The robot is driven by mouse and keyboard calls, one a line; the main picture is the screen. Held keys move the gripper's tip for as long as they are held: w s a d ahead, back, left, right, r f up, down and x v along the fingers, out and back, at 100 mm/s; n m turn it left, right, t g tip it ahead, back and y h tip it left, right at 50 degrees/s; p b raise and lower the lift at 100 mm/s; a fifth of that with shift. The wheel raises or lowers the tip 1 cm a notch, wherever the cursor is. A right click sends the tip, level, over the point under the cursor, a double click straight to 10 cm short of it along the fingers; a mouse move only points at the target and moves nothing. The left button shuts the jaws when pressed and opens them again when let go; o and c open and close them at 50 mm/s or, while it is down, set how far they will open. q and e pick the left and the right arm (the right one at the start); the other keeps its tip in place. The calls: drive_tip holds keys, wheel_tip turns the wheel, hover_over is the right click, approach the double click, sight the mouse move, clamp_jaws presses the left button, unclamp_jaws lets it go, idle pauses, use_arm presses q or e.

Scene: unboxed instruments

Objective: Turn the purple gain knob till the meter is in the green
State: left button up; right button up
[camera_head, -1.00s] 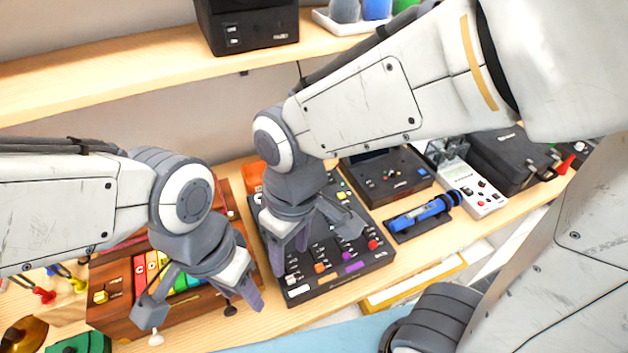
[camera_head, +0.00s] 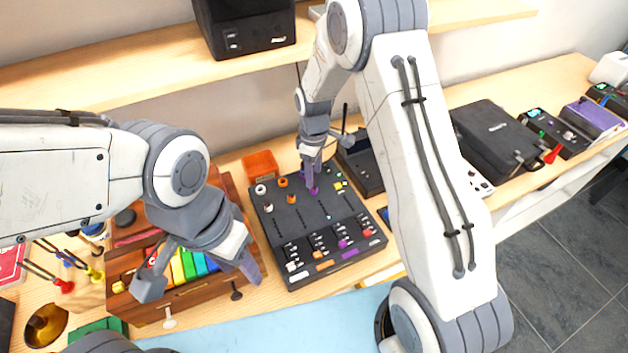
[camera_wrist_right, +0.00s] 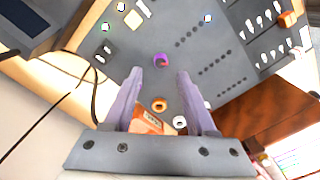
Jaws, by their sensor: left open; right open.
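The black mixer panel (camera_head: 285,228) lies on the wooden bench, with sliders along its front and knobs along its back. The purple knob (camera_head: 314,190) is at its back, partly hidden by my right gripper (camera_head: 311,178). In the right wrist view, the purple knob (camera_wrist_right: 161,60) sits just past the tips of my open right gripper (camera_wrist_right: 159,73), roughly centred between them. Whether the fingers touch it, I cannot tell. Rows of small dark dots (camera_wrist_right: 216,72) show on the panel; no lit green meter can be made out. My left gripper (camera_head: 200,278) is open and empty, over the wooden instrument.
The wooden instrument with coloured keys (camera_head: 185,292) stands left of the panel. An orange box (camera_head: 261,165) is behind it, close to my right gripper. A black case (camera_head: 497,135) stands at the right.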

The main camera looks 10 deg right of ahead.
sight(314, 188)
drive_tip(key=shift+f+p, duration=0.65)
drive_tip(key=shift+f, duration=1.95)
clamp_jaws()
